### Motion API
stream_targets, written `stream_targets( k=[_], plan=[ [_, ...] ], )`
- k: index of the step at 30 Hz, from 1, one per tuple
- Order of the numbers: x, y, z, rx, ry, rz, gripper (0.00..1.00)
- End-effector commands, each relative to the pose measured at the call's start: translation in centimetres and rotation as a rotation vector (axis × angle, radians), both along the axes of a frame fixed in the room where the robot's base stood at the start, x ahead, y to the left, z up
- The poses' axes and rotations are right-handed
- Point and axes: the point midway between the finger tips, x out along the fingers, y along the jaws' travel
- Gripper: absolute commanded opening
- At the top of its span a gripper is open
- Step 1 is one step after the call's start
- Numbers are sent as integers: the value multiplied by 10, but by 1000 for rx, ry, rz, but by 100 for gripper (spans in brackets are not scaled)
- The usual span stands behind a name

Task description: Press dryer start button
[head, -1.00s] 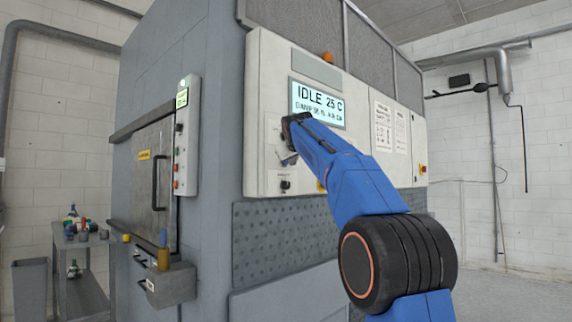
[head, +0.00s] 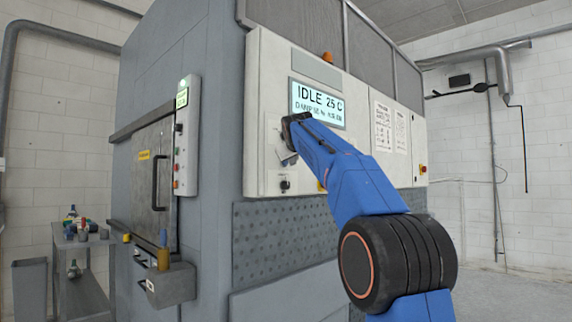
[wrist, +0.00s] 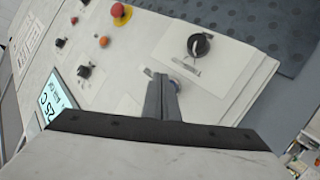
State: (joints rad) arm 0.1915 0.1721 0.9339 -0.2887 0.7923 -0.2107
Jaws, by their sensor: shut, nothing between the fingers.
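The dryer's pale control panel (head: 270,90) has a lit display (head: 318,103) reading "IDLE 25 C", with a smaller blurred line below. My gripper (head: 287,158) is in front of the panel, below and left of the display. In the wrist view my gripper (wrist: 161,78) is shut and empty, its fingers over the panel. A small round control (wrist: 177,84) shows partly behind the fingertips; its label is hidden, and I cannot tell whether they touch it. I cannot tell which control is the start button.
A large black knob (wrist: 199,45), a red mushroom button (wrist: 118,10) on yellow and an orange button (wrist: 103,42) sit on the panel. A door with a long handle (head: 156,182) and a side control strip (head: 187,140) are at left. A cart (head: 85,290) stands beyond.

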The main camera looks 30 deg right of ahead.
Motion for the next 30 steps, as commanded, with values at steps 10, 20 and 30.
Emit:
stream_targets(
  k=[10,20,30],
  plan=[
    [8,3,0,0,0,1,0],
    [8,3,0,0,0,0,0],
    [11,4,0,0,0,0,0]
  ],
)
